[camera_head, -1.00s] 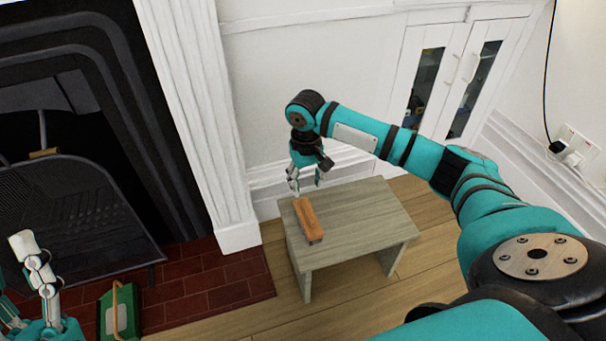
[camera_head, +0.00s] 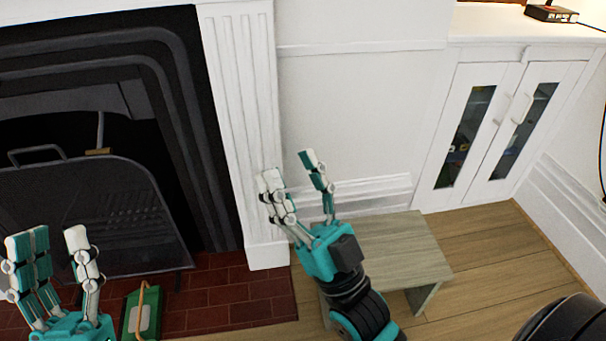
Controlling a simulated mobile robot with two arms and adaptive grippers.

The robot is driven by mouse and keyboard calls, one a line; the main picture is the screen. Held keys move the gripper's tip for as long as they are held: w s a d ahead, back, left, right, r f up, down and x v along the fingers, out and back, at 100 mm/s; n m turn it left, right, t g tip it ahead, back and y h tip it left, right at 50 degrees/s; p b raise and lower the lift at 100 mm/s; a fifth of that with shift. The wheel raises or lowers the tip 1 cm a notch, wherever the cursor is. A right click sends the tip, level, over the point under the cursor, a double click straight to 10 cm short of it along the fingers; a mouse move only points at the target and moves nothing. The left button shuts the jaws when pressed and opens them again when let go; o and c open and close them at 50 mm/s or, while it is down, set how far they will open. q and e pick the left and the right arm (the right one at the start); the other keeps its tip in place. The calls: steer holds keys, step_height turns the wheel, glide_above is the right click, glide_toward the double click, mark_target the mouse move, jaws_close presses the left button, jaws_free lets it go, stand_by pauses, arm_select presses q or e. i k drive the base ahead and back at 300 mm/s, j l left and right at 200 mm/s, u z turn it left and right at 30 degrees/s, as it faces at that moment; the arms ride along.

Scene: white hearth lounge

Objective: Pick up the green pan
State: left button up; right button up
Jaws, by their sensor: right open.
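The green pan (camera_head: 152,318) lies on the red brick hearth at the lower left, with a tan handle-like strip across it and a pale patch. The bottom edge of the picture cuts it off. My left gripper (camera_head: 55,243) is just left of the pan, fingers up and spread apart, with nothing between them. My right gripper (camera_head: 292,168) is open and empty, fingers up, in front of the small wooden stool (camera_head: 415,245).
A dark fire screen (camera_head: 95,215) stands before the fireplace behind the pan. A white pilaster (camera_head: 238,120) rises behind the stool. A white cabinet (camera_head: 478,150) is at the right.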

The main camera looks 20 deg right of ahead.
mark_target(135, 313)
steer(key=u, duration=0.8)
